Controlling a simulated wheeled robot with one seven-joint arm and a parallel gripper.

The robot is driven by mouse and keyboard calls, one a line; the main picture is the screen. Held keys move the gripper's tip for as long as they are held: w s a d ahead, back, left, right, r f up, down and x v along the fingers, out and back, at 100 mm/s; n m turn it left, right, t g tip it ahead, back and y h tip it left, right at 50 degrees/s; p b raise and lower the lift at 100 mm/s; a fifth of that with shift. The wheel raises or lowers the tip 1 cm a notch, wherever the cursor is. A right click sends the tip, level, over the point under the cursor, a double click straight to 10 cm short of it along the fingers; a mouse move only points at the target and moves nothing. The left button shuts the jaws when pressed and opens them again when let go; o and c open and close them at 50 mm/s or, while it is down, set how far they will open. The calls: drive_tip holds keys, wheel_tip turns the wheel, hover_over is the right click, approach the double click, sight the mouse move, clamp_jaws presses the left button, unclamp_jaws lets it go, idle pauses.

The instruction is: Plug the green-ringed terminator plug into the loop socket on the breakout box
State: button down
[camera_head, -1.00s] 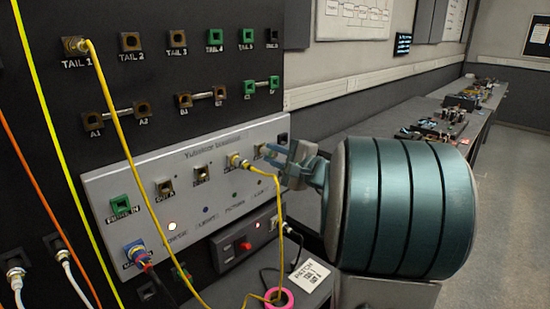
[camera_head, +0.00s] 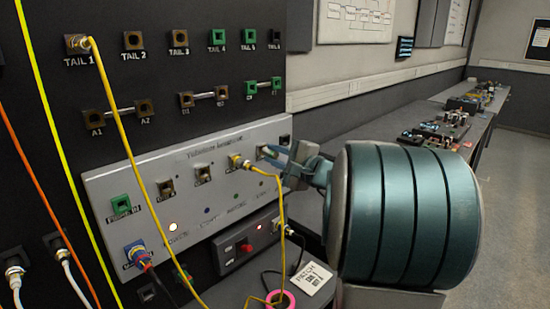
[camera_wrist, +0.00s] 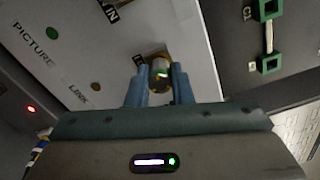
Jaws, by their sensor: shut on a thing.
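The breakout box (camera_head: 110,182) is a light grey panel on the black rack, with a row of sockets. My gripper (camera_head: 275,157) is at the right end of this row, its blue fingers reaching toward the panel face. In the wrist view, the fingers (camera_wrist: 160,82) close on both sides of the terminator plug (camera_wrist: 159,73), a brassy piece with a bright green mark. The plug is in front of the panel, beside a dark label partly hidden behind it. The loop socket is hidden by the plug and fingers; I cannot tell how deep the plug sits.
A yellow cable (camera_head: 282,225) is plugged in just left of my gripper and hangs down past it. A small box with a red button (camera_head: 246,247) is below. A pink ring (camera_head: 280,299) and a white card (camera_head: 307,278) lie on the shelf.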

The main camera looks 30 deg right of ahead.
drive_tip(key=shift+w+a+b, duration=0.1)
drive_tip(key=shift+w+b, duration=0.25)
drive_tip(key=shift+b, duration=0.15)
idle(0.3)
drive_tip(key=shift+r+m+p, duration=0.1)
drive_tip(key=shift+m+p, duration=0.35)
drive_tip(key=shift+m, duration=0.95)
drive_tip(key=shift+r+m+p, duration=0.1)
drive_tip(key=shift+m+p, duration=0.5)
drive_tip(key=shift+m, duration=0.8)
drive_tip(key=shift+w+a+r+m+p, duration=0.1)
drive_tip(key=shift+r+m+p, duration=0.05)
drive_tip(key=shift+m+p, duration=0.4)
drive_tip(key=shift+m, duration=0.85)
